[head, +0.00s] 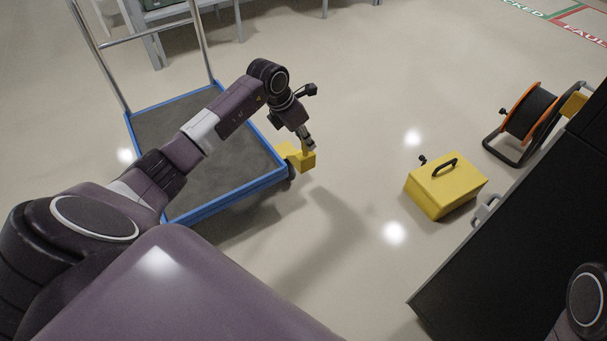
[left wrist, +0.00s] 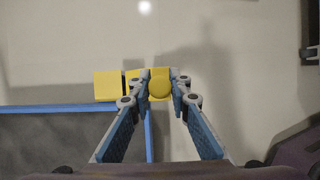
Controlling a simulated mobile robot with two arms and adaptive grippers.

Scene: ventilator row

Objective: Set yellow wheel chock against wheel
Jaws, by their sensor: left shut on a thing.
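The yellow wheel chock (head: 304,162) is at the near right corner of the blue-edged cart (head: 232,198), low by the floor. My left gripper (head: 308,144) points down and is shut on the chock's upright grip. In the left wrist view the chock (left wrist: 107,86) lies just beyond the cart's blue edge, with its round knob between the fingertips of my left gripper (left wrist: 159,86). A dark cart wheel (head: 291,173) shows partly under the corner, beside the chock. I cannot tell whether they touch. My right gripper is out of view.
A yellow toolbox (head: 446,188) stands on the floor to the right. An orange cable reel (head: 530,112) stands beyond it, near a black cabinet (head: 500,240). The floor between cart and toolbox is clear.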

